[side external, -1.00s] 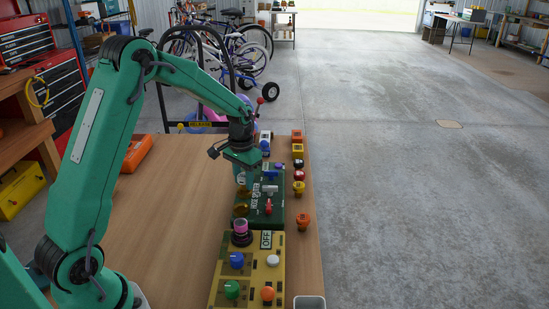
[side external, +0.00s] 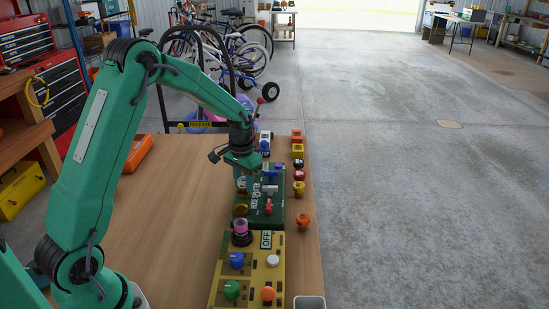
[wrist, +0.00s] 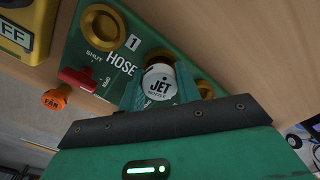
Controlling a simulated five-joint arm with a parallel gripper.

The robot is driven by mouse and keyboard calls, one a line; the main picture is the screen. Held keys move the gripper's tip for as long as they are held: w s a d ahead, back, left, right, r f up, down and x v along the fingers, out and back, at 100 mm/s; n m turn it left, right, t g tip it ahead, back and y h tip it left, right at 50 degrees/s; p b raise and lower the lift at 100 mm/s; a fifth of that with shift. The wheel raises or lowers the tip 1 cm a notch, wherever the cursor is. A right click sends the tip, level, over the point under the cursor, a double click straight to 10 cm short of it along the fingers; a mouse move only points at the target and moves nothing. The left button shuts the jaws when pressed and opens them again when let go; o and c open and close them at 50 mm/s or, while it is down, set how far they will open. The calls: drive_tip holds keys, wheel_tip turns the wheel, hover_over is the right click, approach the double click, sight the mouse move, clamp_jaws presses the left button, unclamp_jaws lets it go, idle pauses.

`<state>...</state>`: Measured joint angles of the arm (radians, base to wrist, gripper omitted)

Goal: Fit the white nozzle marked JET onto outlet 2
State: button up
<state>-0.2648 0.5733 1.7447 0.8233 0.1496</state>
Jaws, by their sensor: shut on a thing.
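The white nozzle marked JET (wrist: 158,82) is between the two fingers of my gripper (wrist: 160,92) in the wrist view, its lettered top facing the camera. My gripper is shut on it. A brass ring, which appears to be outlet 2 (wrist: 158,53), shows just behind the nozzle and is mostly hidden by it. I cannot tell whether the nozzle is seated on it. The ring of outlet 1 (wrist: 102,22) is bare, and another ring (wrist: 205,88) shows to the right. In the side view my gripper (side external: 244,187) is low over the green hose splitter (side external: 262,219).
The splitter has a red lever (wrist: 78,79) near outlet 1. An orange FAN nozzle (wrist: 55,99) stands beside it. Several coloured nozzles line the table's right edge (side external: 299,175). A yellow panel marked OFF (side external: 249,274) sits nearer the camera.

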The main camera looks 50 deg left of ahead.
sight(244, 180)
drive_tip(key=shift+r, duration=0.7)
idle(0.6)
drive_tip(key=shift+f, duration=0.8)
idle(1.1)
drive_tip(key=o, duration=0.7)
drive_tip(key=shift+r, duration=0.2)
wheel_tip(244, 180, up, 11)
drive_tip(key=shift+f, duration=0.2)
idle(1.0)
idle(0.4)
